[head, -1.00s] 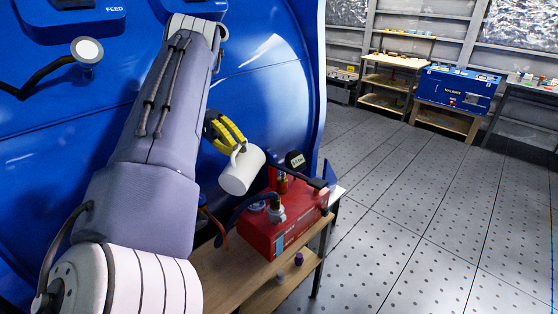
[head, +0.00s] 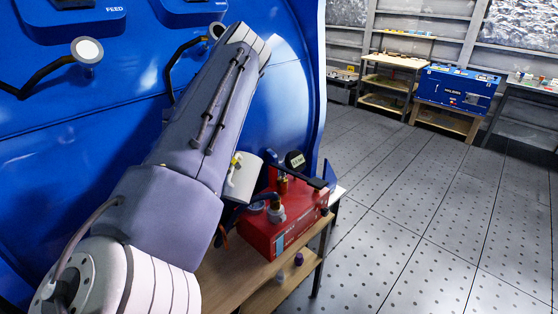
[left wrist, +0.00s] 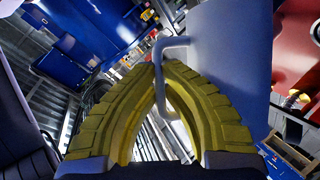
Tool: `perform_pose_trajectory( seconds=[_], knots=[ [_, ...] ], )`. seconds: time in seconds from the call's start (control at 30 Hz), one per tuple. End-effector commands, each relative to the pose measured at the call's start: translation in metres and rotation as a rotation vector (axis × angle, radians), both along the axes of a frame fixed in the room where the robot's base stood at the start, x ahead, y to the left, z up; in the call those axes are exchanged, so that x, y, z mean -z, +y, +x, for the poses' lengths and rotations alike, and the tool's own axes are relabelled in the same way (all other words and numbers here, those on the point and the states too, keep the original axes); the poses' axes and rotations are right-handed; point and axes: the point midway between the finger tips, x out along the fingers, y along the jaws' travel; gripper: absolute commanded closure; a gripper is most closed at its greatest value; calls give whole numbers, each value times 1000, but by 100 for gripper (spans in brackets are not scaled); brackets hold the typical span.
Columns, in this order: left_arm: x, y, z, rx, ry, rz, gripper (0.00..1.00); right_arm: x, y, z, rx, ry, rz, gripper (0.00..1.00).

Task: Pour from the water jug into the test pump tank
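The white water jug (head: 243,180) is close beside the left side of the red test pump tank (head: 268,235) in the head view. My left gripper (head: 235,161) is mostly hidden behind my forearm there. In the left wrist view, the yellow fingers of my left gripper (left wrist: 160,68) close around the jug's handle (left wrist: 172,42), with the pale jug body (left wrist: 228,75) to their right. The red tank (left wrist: 300,45) shows at the right edge. The water and the tank's opening cannot be made out. My right gripper is not in view.
A purple item (head: 298,259) is near the bench's lower shelf. A large blue machine (head: 110,150) stands close behind my arm. The floor to the right is clear.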

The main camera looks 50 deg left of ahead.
Motion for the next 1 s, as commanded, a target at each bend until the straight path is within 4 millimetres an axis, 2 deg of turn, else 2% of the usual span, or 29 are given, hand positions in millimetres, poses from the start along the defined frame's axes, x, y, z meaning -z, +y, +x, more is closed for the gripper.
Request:
perform_pose_trajectory(
  seconds=[0.43,0.8,1.0],
  knots=[
    [17,-6,-11,0,-157,88,100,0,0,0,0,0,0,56],
    [49,-9,-18,-1,-413,231,100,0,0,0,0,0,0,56],
    [56,-10,-19,0,-476,265,100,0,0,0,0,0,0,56]
  ],
)
